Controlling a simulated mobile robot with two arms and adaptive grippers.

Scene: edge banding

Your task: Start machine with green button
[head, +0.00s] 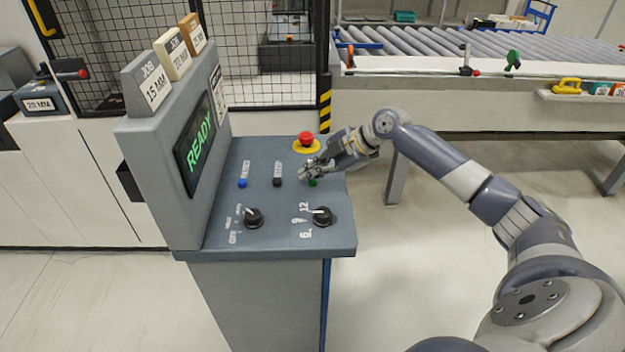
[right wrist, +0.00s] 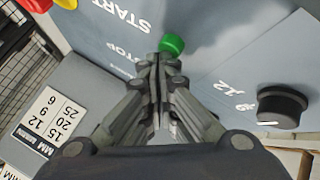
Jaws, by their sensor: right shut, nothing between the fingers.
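The green button (right wrist: 172,43) sits on the grey sloped console under the word START in the right wrist view. In the head view only a bit of the green button (head: 312,183) shows below my right gripper (head: 308,172). My right gripper is shut and empty, and its fingertips also show in the right wrist view (right wrist: 158,62), right at the button's edge. I cannot tell whether they touch it. The console's screen (head: 194,145) reads READY in green. My left gripper is not in view.
A red emergency knob (head: 306,138) on a yellow ring stands just behind my right gripper. A black button (head: 277,182) and a blue button (head: 242,183) lie to the left. Two black dials (head: 321,216) (head: 253,218) are nearer the front edge. A roller conveyor (head: 430,42) is behind.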

